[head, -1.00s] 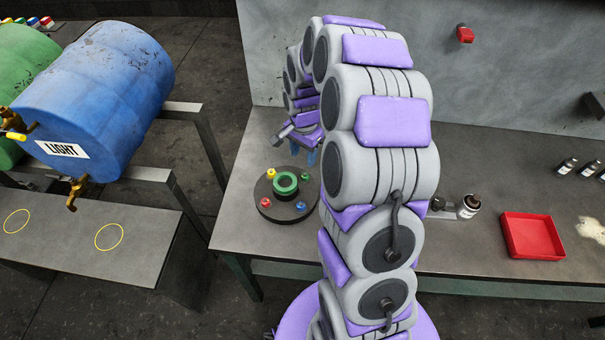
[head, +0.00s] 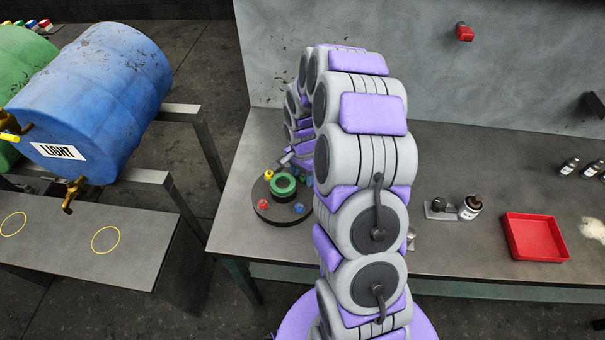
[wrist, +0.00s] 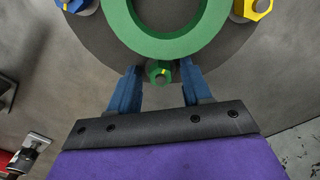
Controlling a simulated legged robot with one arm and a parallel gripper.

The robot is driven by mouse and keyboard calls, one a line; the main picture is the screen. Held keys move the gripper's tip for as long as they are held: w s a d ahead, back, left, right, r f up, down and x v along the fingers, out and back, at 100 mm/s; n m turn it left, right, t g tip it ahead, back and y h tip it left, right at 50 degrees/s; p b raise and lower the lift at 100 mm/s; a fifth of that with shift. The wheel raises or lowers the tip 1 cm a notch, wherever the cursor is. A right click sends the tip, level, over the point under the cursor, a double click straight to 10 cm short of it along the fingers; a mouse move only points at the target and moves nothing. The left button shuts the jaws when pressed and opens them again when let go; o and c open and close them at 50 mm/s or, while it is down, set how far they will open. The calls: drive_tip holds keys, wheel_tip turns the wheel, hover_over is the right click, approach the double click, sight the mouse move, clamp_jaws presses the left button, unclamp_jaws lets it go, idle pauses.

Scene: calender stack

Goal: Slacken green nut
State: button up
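The green nut (wrist: 159,73) sits on the dark round plate (wrist: 88,38), just beside the green ring (wrist: 186,46). My gripper (wrist: 161,68) is open, with its two blue fingers on either side of the green nut and a visible gap on both sides. A yellow line marks the top of the green nut.
A blue nut (wrist: 78,5) and a yellow nut (wrist: 254,8) sit farther round the plate. A red nut (head: 263,204) is at its front left. A red tray (head: 535,238) and small bottles (head: 470,207) stand to the right on the bench. A blue drum (head: 95,100) is at left.

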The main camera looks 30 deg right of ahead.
clamp_jaws()
drive_tip(key=shift+r+n+p, duration=0.1)
drive_tip(key=shift+n+p, duration=0.2)
drive_tip(key=shift+n, duration=0.1)
